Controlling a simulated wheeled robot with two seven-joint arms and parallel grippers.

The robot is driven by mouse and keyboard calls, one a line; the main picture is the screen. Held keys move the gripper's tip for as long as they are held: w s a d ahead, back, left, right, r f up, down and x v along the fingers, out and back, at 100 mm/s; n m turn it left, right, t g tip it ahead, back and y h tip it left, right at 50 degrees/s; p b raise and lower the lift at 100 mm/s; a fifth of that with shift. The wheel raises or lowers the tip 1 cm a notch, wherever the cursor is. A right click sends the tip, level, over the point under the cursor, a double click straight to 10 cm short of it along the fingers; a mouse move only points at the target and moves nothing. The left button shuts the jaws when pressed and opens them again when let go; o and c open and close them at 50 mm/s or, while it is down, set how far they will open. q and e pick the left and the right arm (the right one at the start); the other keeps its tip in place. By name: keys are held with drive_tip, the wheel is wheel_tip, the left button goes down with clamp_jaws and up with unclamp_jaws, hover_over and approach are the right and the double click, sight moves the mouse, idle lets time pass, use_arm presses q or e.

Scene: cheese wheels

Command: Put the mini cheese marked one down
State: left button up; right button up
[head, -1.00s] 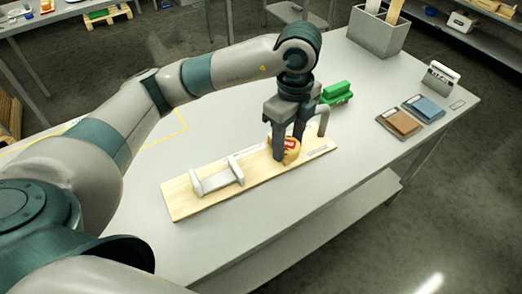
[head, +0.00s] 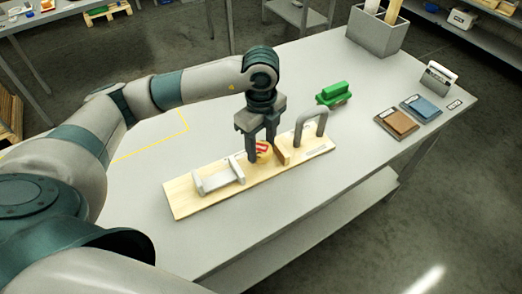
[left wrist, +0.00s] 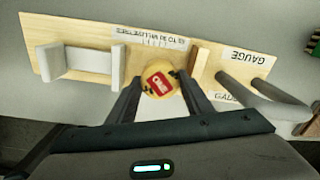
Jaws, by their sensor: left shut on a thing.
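My left gripper (head: 262,158) is shut on a small round yellow cheese (head: 264,148) with a red-and-white label; the mark on it is too small to read. In the left wrist view the cheese (left wrist: 160,78) sits between the two fingertips of the gripper (left wrist: 160,88). It is over the middle of a pale wooden board (head: 187,202). I cannot tell whether the cheese touches the board. My right gripper is not in view.
The board carries a white cradle (head: 218,180) on the left, a brown upright block (head: 282,155) and a grey arch (head: 302,124) on the right. A green-topped object (head: 334,93) stands behind. Brown (head: 399,123) and blue (head: 424,107) pads lie right. The table's front-left is clear.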

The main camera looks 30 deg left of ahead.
sight(261, 147)
use_arm(q)
wheel_tip(261, 147, down, 3)
drive_tip(key=shift+r+p, duration=0.15)
drive_tip(key=shift+p, duration=0.3)
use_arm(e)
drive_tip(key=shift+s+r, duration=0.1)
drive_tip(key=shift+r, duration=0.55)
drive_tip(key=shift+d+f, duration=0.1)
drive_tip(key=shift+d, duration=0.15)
use_arm(q)
drive_tip(key=shift+f, duration=0.3)
drive_tip(key=o, duration=0.8)
drive_tip(key=shift+r, duration=0.1)
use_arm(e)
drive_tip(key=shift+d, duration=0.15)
